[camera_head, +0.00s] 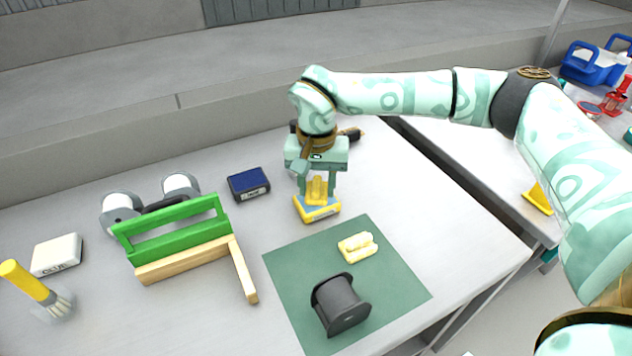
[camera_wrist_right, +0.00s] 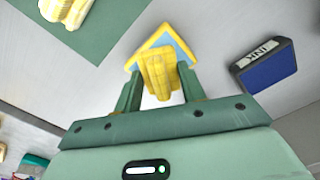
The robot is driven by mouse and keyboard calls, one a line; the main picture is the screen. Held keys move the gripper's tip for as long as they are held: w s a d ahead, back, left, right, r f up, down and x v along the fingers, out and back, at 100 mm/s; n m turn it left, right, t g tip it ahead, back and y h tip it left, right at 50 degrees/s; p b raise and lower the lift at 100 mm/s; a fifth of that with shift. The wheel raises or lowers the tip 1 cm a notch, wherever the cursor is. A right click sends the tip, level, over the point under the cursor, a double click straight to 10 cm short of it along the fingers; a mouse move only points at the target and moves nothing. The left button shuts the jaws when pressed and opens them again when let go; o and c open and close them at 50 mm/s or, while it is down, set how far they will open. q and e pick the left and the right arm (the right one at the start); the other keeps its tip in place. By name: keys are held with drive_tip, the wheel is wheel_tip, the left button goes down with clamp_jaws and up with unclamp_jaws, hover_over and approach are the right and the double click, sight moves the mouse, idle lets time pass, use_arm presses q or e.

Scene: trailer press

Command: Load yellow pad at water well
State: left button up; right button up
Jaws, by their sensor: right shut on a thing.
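The yellow pad (camera_head: 317,188) is a small stepped yellow piece, upright between the fingers of my right gripper (camera_head: 318,181). The gripper is shut on it, and the wrist view shows the pad (camera_wrist_right: 158,78) between both fingers (camera_wrist_right: 158,88). Directly below is the water well (camera_head: 318,212), a square yellow tray with a light blue inside, also in the wrist view (camera_wrist_right: 172,42). The pad's lower end is over or in the well; I cannot tell whether it touches the bottom. My left gripper is not in view.
A blue ink box (camera_head: 249,184) stands left of the well. A green mat (camera_head: 290,263) holds a pale yellow block (camera_head: 358,247) and a dark spool (camera_head: 340,304). A green-and-wood frame (camera_head: 175,231), a white box (camera_head: 57,255) and a yellow-handled brush (camera_head: 35,288) lie left.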

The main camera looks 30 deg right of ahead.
sight(317, 183)
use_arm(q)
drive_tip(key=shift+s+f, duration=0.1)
use_arm(e)
drive_tip(key=shift+f, duration=0.5)
idle(0.7)
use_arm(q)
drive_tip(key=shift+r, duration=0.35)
use_arm(e)
drive_tip(key=shift+f, duration=0.1)
idle(1.4)
use_arm(q)
drive_tip(key=shift+p, duration=0.3)
use_arm(e)
wheel_tip(317, 183, up, 7)
drive_tip(key=p, duration=0.6)
drive_tip(key=shift+r, duration=0.2)
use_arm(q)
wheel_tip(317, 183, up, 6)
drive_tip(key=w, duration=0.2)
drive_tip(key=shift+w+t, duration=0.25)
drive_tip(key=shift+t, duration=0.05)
use_arm(e)
drive_tip(key=shift+f, duration=0.15)
